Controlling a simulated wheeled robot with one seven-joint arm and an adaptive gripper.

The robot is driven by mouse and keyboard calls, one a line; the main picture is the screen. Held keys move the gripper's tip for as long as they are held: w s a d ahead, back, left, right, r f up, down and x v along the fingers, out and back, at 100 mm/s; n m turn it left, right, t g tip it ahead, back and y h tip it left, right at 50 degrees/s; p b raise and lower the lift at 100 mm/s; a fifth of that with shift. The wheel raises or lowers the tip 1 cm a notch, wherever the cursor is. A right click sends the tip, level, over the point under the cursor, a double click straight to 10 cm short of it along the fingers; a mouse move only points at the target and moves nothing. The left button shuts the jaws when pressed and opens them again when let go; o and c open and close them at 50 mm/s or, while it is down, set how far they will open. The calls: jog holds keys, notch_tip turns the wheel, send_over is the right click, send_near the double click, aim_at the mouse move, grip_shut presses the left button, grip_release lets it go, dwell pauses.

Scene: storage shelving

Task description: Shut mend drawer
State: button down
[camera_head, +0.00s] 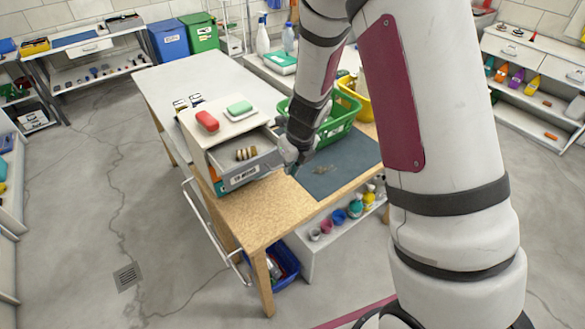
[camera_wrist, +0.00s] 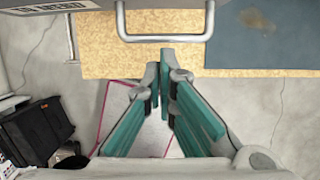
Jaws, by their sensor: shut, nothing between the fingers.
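The mend drawer (camera_head: 238,177) stands pulled out of a small white cabinet (camera_head: 195,150) on the workbench. Its grey front carries a "TO MEND" label, and small round brown items lie inside it. In the wrist view, the drawer's edge with the upside-down label (camera_wrist: 42,4) and a silver bar handle (camera_wrist: 165,38) show at the top. My gripper (camera_wrist: 166,52) is shut and empty, with its teal fingertips close to the handle; whether they touch it I cannot tell. In the head view my gripper (camera_head: 292,166) is beside the drawer's front right corner.
A red item (camera_head: 207,121) and a green block on a white dish (camera_head: 240,108) sit on the cabinet top. A green basket (camera_head: 340,122) and a dark mat (camera_head: 340,170) lie right of the drawer. The wooden bench front (camera_head: 255,212) is clear.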

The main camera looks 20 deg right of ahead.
jog(key=w+a+b, duration=0.1)
jog(key=w, duration=0.3)
jog(key=w+a+b, duration=0.1)
jog(key=w, duration=0.3)
jog(key=w+a+b, duration=0.1)
jog(key=w+a, duration=0.1)
jog(key=w, duration=0.2)
jog(key=shift+w, duration=0.1)
